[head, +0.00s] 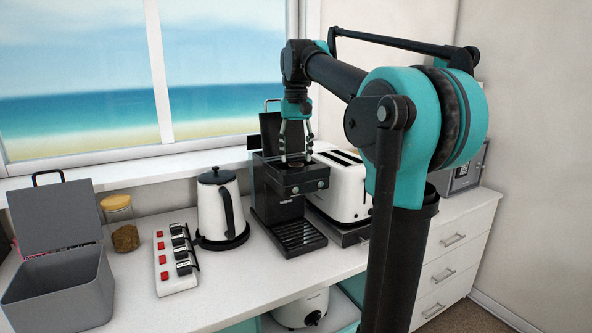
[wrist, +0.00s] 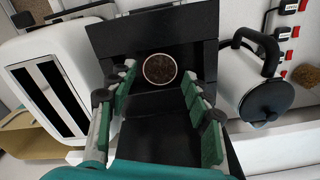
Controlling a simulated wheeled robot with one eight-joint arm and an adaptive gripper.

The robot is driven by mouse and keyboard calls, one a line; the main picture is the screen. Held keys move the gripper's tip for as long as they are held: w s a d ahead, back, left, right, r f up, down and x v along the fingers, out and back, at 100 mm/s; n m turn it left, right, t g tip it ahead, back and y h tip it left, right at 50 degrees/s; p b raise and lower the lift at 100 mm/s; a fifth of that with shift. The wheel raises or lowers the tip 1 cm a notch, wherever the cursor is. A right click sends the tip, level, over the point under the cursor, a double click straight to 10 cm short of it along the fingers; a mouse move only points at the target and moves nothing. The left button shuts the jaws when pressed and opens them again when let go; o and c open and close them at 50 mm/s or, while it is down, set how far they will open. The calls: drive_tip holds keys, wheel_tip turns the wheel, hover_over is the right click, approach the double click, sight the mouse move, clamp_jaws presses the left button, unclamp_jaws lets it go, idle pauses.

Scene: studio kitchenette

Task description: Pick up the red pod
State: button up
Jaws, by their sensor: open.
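A round pod (wrist: 160,69) with dark brown contents and a thin reddish-pale rim sits in the top of the black coffee machine (wrist: 110,38). In the head view the pod is small and partly hidden between the fingers. My gripper (head: 297,152) is open, pointing down over the coffee machine (head: 302,217), whose lid stands raised behind it. In the wrist view, the green-padded fingers of my gripper (wrist: 159,72) are spread to either side of the pod, with a visible gap on both sides. Nothing is held.
A white toaster (head: 345,186) stands close on the right of the coffee machine, a white kettle (head: 216,206) on its left. Further left are a power strip (head: 164,272) with red switches, a jar (head: 123,235) and a grey open-lidded box (head: 65,298). Clear counter lies in front.

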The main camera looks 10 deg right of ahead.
sight(296, 165)
drive_tip(key=shift+f, duration=1.4)
drive_tip(key=shift+c, duration=0.5)
drive_tip(key=c, duration=0.4)
drive_tip(key=shift+c, duration=0.2)
drive_tip(key=shift+r, duration=0.1)
wheel_tip(296, 165, up, 20)
